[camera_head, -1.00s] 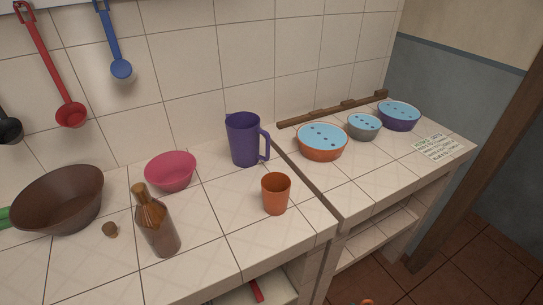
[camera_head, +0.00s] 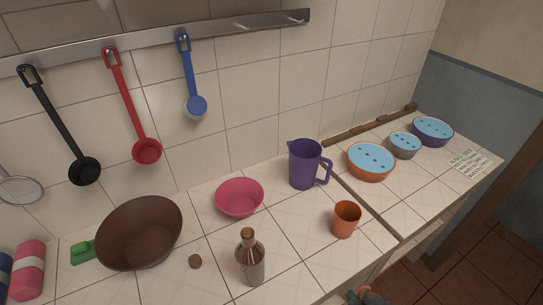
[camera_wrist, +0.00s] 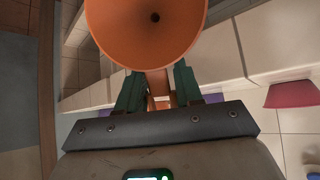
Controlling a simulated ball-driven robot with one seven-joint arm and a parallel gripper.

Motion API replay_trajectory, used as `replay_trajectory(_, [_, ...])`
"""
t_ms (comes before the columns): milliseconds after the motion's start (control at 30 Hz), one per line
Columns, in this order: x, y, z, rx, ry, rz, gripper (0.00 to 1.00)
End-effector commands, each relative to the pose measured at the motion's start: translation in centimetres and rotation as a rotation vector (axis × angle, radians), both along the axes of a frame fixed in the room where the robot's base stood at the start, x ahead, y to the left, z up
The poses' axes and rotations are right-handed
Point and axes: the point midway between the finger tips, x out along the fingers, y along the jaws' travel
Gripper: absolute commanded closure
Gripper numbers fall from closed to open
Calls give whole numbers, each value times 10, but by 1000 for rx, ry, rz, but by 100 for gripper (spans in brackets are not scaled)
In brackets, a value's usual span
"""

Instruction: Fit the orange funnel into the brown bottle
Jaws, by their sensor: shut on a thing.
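The brown bottle (camera_head: 252,268) stands upright on the tiled counter near its front edge in the head view. Its neck points up and nothing is in it. The orange funnel (camera_wrist: 145,32) fills the top of the wrist view, wide mouth toward the camera, with a small dark hole inside. My gripper (camera_wrist: 158,88) has its two green fingers shut on the funnel, at the part just below the cone. In the head view my gripper (camera_head: 366,295) shows only partly at the bottom edge, low in front of the counter and right of the bottle. The funnel's spout is hidden.
Ladles hang from a wall rail (camera_head: 150,40).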

Motion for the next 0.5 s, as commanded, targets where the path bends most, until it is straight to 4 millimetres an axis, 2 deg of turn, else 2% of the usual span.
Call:
replay_trajectory(233, [1,1,-1,-13,96,3,100])
replay_trajectory(500, [-8,26,35,-43,179,149,100])
